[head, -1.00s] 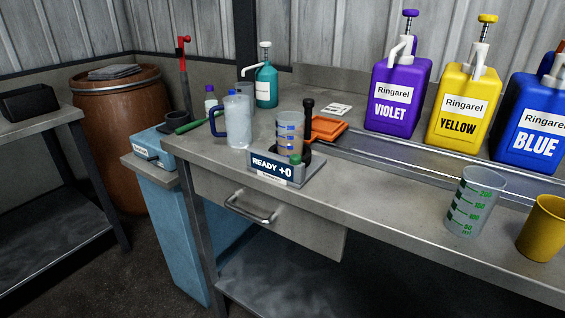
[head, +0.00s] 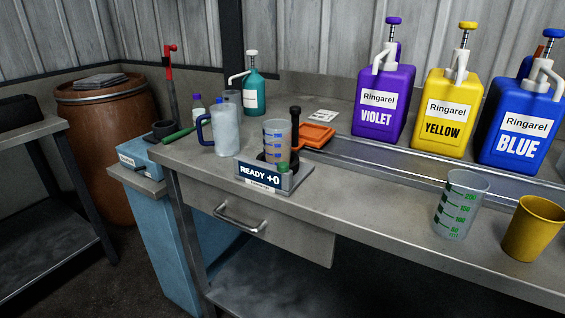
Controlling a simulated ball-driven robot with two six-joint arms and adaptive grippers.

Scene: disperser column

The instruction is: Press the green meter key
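The meter (head: 259,176) stands near the front edge of the workbench, left of centre in the head view. Its dark display reads "READY +0". The small round green key (head: 283,168) sits on the meter's top, at the right behind the display. A clear beaker with blue marks (head: 277,140) stands on the meter, just behind the display. A black upright handle (head: 295,125) rises behind it. Neither of my grippers is in the view, so nothing of mine is seen touching the meter.
A clear jug with a blue handle (head: 226,132) stands left of the meter, an orange tray (head: 315,135) behind it. Violet (head: 383,103), yellow (head: 444,110) and blue (head: 519,123) canisters line the back right. A green-marked beaker (head: 460,205) and yellow cup (head: 533,228) stand at right.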

